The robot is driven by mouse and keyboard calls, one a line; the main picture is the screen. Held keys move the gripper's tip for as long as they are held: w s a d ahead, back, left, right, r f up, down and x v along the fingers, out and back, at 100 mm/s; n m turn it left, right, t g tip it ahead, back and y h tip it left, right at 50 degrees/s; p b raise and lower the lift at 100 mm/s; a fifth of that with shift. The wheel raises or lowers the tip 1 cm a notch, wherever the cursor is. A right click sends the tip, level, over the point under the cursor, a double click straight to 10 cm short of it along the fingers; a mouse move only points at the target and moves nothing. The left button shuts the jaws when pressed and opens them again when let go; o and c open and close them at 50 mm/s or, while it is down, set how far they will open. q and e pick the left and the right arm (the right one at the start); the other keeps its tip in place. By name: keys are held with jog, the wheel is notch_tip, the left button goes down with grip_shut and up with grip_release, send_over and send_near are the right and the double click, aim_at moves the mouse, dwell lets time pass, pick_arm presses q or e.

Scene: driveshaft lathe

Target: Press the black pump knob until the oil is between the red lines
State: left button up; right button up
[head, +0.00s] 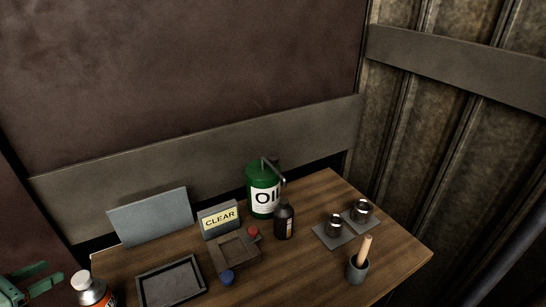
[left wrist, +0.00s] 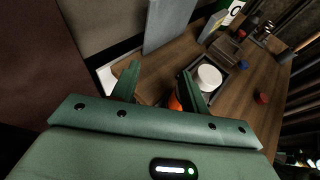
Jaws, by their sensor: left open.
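My left gripper (head: 36,281) is at the lower left edge of the head view, left of the bench. In the left wrist view its two green fingers (left wrist: 162,85) are apart. A white-capped bottle with an orange label (head: 91,290) stands at the bench's near left corner. In the left wrist view its white cap (left wrist: 209,77) shows just beyond the right finger, which partly hides the bottle. I cannot make out a black pump knob, an oil gauge or red lines in either view. My right gripper is not in view.
The wooden bench (head: 390,252) holds a green oil can (head: 264,190), a dark bottle (head: 284,222), a "CLEAR" sign (head: 220,218), a dark tray (head: 168,301), and a cup with a wooden handle (head: 357,270). A grey panel (head: 152,216) stands at the back, before the wall.

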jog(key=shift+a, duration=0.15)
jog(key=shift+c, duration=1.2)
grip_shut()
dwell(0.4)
